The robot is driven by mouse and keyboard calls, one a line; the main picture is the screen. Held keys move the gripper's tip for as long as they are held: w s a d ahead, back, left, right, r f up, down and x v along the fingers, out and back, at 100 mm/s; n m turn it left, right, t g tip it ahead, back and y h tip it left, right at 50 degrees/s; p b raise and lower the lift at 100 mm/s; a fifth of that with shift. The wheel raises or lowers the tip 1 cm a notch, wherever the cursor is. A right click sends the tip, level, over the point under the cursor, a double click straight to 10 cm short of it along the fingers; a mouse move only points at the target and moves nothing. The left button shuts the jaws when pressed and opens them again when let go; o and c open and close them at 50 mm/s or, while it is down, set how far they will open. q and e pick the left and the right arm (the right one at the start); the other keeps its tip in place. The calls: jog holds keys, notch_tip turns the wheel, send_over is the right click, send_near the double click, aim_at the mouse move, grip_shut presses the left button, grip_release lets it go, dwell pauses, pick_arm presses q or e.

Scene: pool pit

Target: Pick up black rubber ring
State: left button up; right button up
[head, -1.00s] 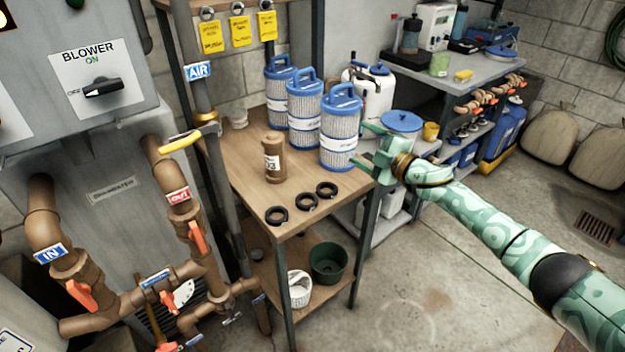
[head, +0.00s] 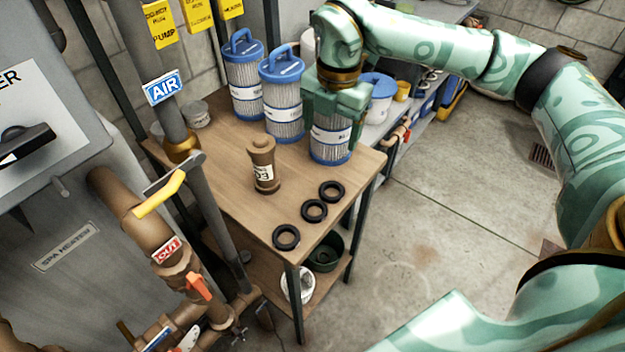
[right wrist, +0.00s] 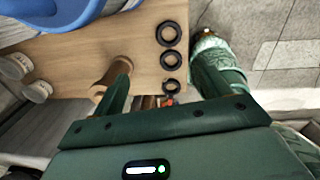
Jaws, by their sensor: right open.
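Three black rubber rings lie flat in a row near the front right edge of the wooden bench top (head: 225,180): the near ring (head: 286,237), the middle ring (head: 314,211) and the far ring (head: 332,191). In the right wrist view they line up as the top ring (right wrist: 172,33), the middle ring (right wrist: 171,60) and the bottom ring (right wrist: 171,86). My right gripper (head: 334,118) points down in front of the rightmost filter cartridge, behind and above the rings. In its wrist view the fingers (right wrist: 165,85) are spread with nothing held. My left gripper is out of view.
Blue-topped filter cartridges (head: 283,110) stand along the bench's back, the rightmost (head: 330,145) partly hidden by my gripper. Pipes and a yellow-handled valve (head: 158,195) border the bench's left. The floor at right is clear.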

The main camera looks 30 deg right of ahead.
jog(key=s+m, duration=0.2)
jog(key=b, duration=0.3)
send_over(332, 193)
jog(key=shift+g, duration=0.3)
jog(key=f, duration=0.7)
jog(key=s+f, duration=0.1)
jog(key=f, duration=0.2)
jog(key=shift+a+f, duration=0.1)
jog(key=shift+f, duration=0.2)
jog(key=f, duration=0.2)
jog(key=f+b, duration=0.1)
jog(key=f, duration=0.1)
jog(key=w+f+b, duration=0.1)
jog(key=shift+f, duration=0.4)
jog(key=shift+s+r, duration=0.1)
jog(key=shift+c, duration=1)
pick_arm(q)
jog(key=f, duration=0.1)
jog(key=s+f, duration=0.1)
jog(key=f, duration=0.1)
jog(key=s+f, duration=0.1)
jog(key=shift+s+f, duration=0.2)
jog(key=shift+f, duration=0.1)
pick_arm(e)
jog(key=c, duration=0.9)
